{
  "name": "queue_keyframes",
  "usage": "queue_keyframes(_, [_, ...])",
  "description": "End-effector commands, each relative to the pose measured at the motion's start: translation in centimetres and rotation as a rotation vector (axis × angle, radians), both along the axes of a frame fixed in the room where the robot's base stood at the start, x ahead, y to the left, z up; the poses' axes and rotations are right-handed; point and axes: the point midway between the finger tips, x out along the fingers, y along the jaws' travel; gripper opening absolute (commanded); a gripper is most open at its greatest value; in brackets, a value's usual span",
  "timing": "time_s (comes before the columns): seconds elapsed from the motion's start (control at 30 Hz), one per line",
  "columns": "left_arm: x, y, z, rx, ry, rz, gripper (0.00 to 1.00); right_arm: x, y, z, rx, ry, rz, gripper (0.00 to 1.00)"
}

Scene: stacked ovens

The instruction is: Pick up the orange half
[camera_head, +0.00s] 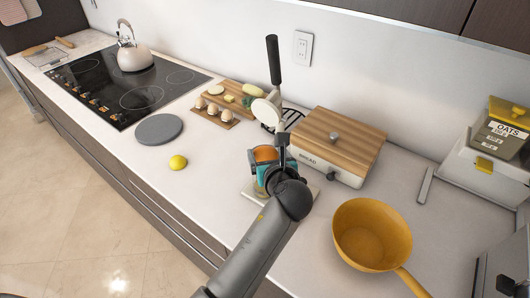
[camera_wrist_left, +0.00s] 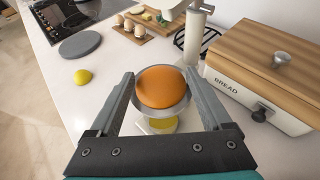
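The orange half (camera_wrist_left: 162,87) rests on a small metal cup (camera_wrist_left: 165,109) of a lever juicer, rounded side up in the left wrist view. In the head view the orange half (camera_head: 265,153) shows just beyond my left gripper (camera_head: 264,160). The juicer's black lever (camera_head: 273,60) stands raised, with its pale press head (camera_head: 266,110) above and behind the orange. My left gripper's fingers (camera_wrist_left: 165,95) are spread on either side of the orange half, with gaps visible between. Its teal palm is near the lens. The right gripper is not in view.
A wooden-topped bread box (camera_head: 335,143) stands right of the juicer. A yellow pan (camera_head: 371,235) is at front right. A lemon (camera_head: 178,162) and a grey round board (camera_head: 159,129) lie left. An egg holder and cutting board stand behind.

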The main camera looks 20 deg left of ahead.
Motion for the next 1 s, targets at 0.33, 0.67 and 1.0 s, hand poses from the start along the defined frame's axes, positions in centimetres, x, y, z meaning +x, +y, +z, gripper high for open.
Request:
queue_keyframes(0.33, [0.0,0.0,0.0,0.000,0.000,0.000,0.41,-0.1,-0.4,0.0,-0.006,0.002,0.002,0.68])
queue_keyframes(0.67, [0.0,0.0,0.0,0.000,-0.001,0.000,0.10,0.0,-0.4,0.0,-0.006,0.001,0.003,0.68])
queue_keyframes(1.0, [0.1,0.0,1.6,0.000,-0.005,0.000,0.10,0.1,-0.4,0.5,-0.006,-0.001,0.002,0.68])
